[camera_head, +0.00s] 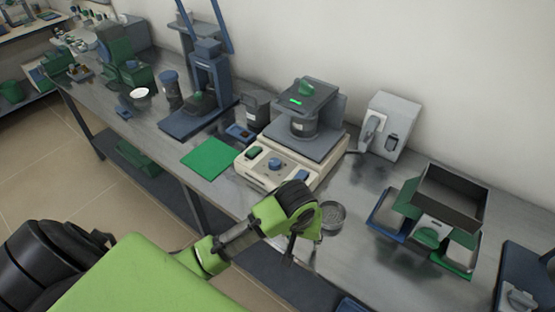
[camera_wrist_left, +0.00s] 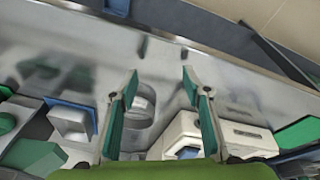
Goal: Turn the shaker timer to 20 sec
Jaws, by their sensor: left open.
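The shaker (camera_head: 290,178) has a beige base with a grey upper part and a green-lit display on top. I cannot read the timer marks or tell which control is the timer. My left gripper (camera_head: 304,242) is in front of the shaker's right front corner, apart from the controls. In the left wrist view its two green fingers (camera_wrist_left: 160,78) are spread with nothing between the tips. The beige base (camera_wrist_left: 185,131) shows there, partly hidden by a finger.
A round metal dish (camera_head: 333,214) sits on the bench close beside my left gripper. A green mat (camera_head: 209,158) lies left of the shaker. A grey box device (camera_head: 390,125) stands behind right, and a dark tray (camera_head: 450,192) stands on the right.

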